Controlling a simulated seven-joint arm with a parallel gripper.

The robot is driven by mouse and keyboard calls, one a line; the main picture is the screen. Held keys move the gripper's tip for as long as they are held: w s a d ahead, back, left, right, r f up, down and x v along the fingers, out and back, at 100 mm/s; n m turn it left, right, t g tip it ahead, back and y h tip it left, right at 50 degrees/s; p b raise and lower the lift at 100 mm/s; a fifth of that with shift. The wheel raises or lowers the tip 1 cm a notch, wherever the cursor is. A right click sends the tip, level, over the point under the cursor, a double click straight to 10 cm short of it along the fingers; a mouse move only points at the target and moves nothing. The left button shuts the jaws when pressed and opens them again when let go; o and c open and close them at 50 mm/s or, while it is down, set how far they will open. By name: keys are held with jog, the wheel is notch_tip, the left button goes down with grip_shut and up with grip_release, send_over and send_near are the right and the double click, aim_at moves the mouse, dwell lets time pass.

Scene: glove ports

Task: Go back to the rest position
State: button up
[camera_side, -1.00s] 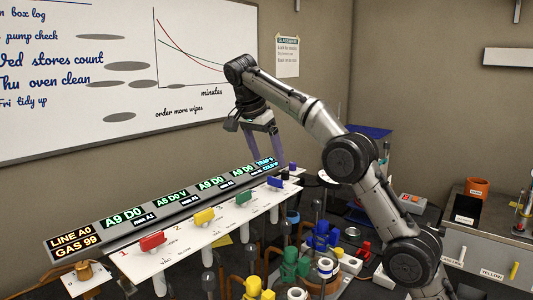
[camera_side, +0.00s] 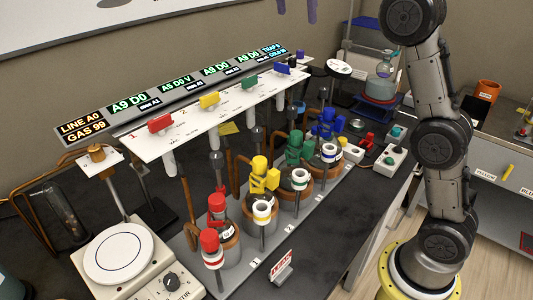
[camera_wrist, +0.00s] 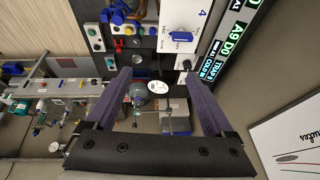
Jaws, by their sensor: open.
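My gripper (camera_side: 297,8) shows at the top edge of the side view. Only the lower parts of its two purple fingers are in frame, high above the bench and the valve panel. In the wrist view my gripper (camera_wrist: 159,76) is open, its two fingers wide apart, with nothing between them. It looks down past the end of the valve panel (camera_wrist: 178,15), whose blue valve handle (camera_wrist: 181,36) is near the top. My arm stands nearly upright at the right of the side view.
The white panel (camera_side: 190,125) carries red (camera_side: 160,123), yellow (camera_side: 209,100), green (camera_side: 250,82) and blue (camera_side: 281,68) handles. Below it stand flasks with coloured fittings. A round-topped stirrer (camera_side: 118,254) is front left; a flask (camera_side: 384,70) stands on a blue-based stand behind.

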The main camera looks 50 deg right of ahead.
jog(key=s+a+f+n+t+y, duration=0.15)
jog(key=s+n, duration=0.25)
jog(key=s, duration=0.5)
jog(key=s+a+f+n+t, duration=0.1)
jog(key=s+a+f+n, duration=0.15)
jog(key=s, duration=0.65)
jog(key=s+a+f+n+y, duration=0.1)
jog(key=s+f+n, duration=0.1)
jog(key=f+n, duration=0.2)
jog(key=s+a+f+n+t+y, duration=0.1)
jog(key=s+a+f+n, duration=0.1)
jog(key=f, duration=0.6)
jog(key=s+a+f+n+t+y, duration=0.1)
jog(key=s+a+f+n, duration=0.1)
jog(key=s+f+n, duration=0.2)
notch_tip(320, 180, down, 3)
jog(key=shift+r+n, duration=0.1)
jog(key=shift+n, duration=0.75)
dwell(2.0)
